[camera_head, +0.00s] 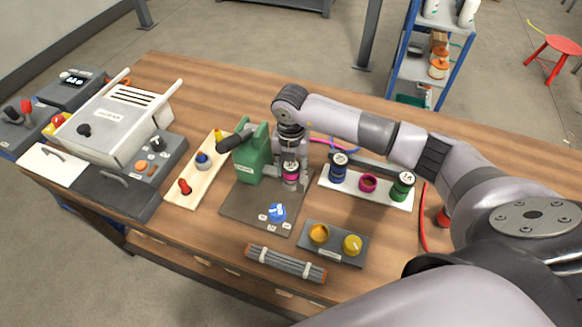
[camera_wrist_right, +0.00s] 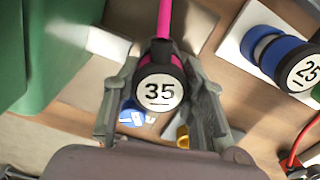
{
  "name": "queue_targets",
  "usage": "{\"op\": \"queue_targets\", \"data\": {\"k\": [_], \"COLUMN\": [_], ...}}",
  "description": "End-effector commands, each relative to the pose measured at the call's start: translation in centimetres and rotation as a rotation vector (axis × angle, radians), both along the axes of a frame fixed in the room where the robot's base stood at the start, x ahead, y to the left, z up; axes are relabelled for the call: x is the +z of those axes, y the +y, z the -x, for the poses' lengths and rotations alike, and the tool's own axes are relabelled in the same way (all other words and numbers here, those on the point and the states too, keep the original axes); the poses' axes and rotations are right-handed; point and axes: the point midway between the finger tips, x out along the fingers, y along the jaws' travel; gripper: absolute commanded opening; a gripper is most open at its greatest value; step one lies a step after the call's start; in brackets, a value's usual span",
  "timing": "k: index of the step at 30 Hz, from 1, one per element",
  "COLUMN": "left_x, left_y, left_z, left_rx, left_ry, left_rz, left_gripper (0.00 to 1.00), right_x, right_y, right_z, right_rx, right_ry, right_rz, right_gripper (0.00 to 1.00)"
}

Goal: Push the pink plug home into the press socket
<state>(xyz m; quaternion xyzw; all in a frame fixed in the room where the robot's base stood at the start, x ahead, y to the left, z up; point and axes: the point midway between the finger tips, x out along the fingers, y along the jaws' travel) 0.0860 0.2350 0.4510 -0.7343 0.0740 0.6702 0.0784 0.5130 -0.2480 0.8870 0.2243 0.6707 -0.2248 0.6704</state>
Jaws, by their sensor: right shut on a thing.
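The pink plug (camera_head: 291,172) stands beside the green press (camera_head: 253,153), above the press's dark base plate (camera_head: 240,203). In the right wrist view the plug (camera_wrist_right: 159,91) shows a dark body, a round label "35" and a pink cable. My right gripper (camera_head: 290,163) is shut on it, and its fingers (camera_wrist_right: 159,108) lie on both sides of the plug in the wrist view. The press socket is hidden by the plug and gripper, so I cannot tell how deep the plug sits. My left gripper is not in view.
A white strip (camera_head: 385,203) at right holds a blue plug (camera_head: 338,168), a magenta socket (camera_head: 368,183) and a green plug (camera_head: 402,186). A blue knob (camera_head: 277,212) sits on the base plate. A wooden board (camera_head: 182,202) lies left; a grey block (camera_head: 334,246) lies in front.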

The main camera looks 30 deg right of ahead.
Motion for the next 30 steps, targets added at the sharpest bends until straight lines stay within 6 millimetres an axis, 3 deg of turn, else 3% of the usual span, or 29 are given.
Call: {"op": "queue_targets", "data": {"k": [13, 14, 24, 30], "left_x": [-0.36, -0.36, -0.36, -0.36], "left_y": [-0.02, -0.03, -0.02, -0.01], "left_z": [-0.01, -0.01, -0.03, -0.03], "left_rx": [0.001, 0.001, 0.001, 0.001], "left_ry": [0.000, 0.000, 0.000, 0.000], "left_rz": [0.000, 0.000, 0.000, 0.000], "left_gripper": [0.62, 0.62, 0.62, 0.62], "right_x": [-0.47, -0.47, -0.46, -0.46], "right_y": [0.01, 0.01, 0.01, 0.01], "right_z": [0.00, 0.00, 0.00, -0.01], "right_rx": [0.000, 0.000, 0.000, 0.000], "right_ry": [0.000, 0.000, 0.000, 0.000], "right_rz": [0.000, 0.000, 0.000, 0.000], "right_gripper": [0.05, 0.40, 0.62, 0.62]}}
